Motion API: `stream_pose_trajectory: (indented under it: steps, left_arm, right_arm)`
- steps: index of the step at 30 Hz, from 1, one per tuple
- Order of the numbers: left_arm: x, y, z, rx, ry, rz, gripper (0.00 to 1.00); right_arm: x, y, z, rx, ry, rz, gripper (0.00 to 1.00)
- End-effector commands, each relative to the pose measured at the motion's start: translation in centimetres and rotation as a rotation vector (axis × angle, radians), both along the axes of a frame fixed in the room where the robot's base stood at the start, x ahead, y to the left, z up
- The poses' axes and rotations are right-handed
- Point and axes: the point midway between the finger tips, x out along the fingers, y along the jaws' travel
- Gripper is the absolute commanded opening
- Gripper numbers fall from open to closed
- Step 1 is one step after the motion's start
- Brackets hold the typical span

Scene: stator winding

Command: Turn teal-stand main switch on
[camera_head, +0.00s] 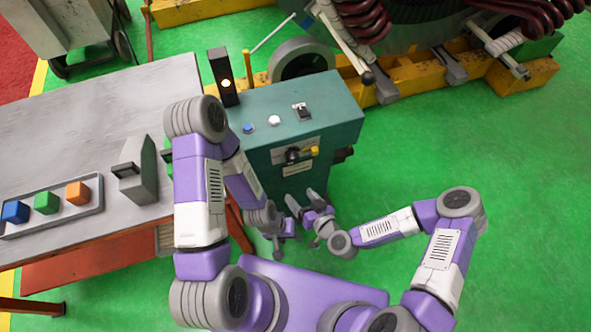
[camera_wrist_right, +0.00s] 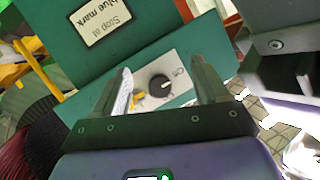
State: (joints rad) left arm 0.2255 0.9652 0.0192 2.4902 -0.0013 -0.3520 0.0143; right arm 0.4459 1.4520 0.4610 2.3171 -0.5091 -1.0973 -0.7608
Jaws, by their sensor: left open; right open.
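The teal stand (camera_head: 318,108) stands in the middle of the head view. On its front face is a black rotary knob (camera_head: 293,155) with a yellow part beside it. In the right wrist view the knob (camera_wrist_right: 160,86) sits on a pale plate with "On" lettering; its white pointer mark is small, and I cannot tell its exact setting. My right gripper (camera_head: 303,199) is open below the front face. In its wrist view the open fingers (camera_wrist_right: 162,70) appear either side of the knob, with nothing between them visibly gripped. My left gripper (camera_head: 270,238) is open and lower, apart from the stand.
The stand's top has a blue button (camera_head: 249,128), a white button (camera_head: 274,120) and a black switch (camera_head: 301,112). A lit black post (camera_head: 224,80) stands behind. A grey table (camera_head: 80,130) with a block tray (camera_head: 50,214) is left. Green floor is free right.

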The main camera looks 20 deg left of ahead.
Motion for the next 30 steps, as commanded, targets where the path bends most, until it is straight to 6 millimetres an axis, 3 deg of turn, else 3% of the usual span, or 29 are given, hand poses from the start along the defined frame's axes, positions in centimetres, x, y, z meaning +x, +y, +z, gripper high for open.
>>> stream_pose_trajectory:
  steps: [1, 3, 9, 21, 30]
  left_arm:
    - [0.0, 0.0, -1.4, 0.0, 0.0, 0.0, 0.49]
    - [0.0, 0.0, -2.1, 0.0, 0.0, -0.001, 0.49]
    - [0.0, 0.0, -2.9, -0.001, -0.001, -0.001, 0.49]
    - [0.0, 0.0, -3.9, -0.001, -0.001, -0.001, 0.49]
    - [0.0, 0.0, -4.1, -0.001, -0.001, -0.001, 0.49]
  right_arm:
    - [0.8, 0.8, 0.1, 0.041, -0.085, -0.042, 0.74]
    - [2.0, 1.2, 1.4, 0.074, -0.197, -0.106, 0.74]
    - [4.0, 1.0, 3.5, 0.104, -0.342, -0.221, 0.74]
    - [8.8, 4.2, 3.7, 0.102, -0.349, -0.226, 0.74]
    - [10.0, 5.1, 3.7, 0.101, -0.346, -0.223, 0.74]
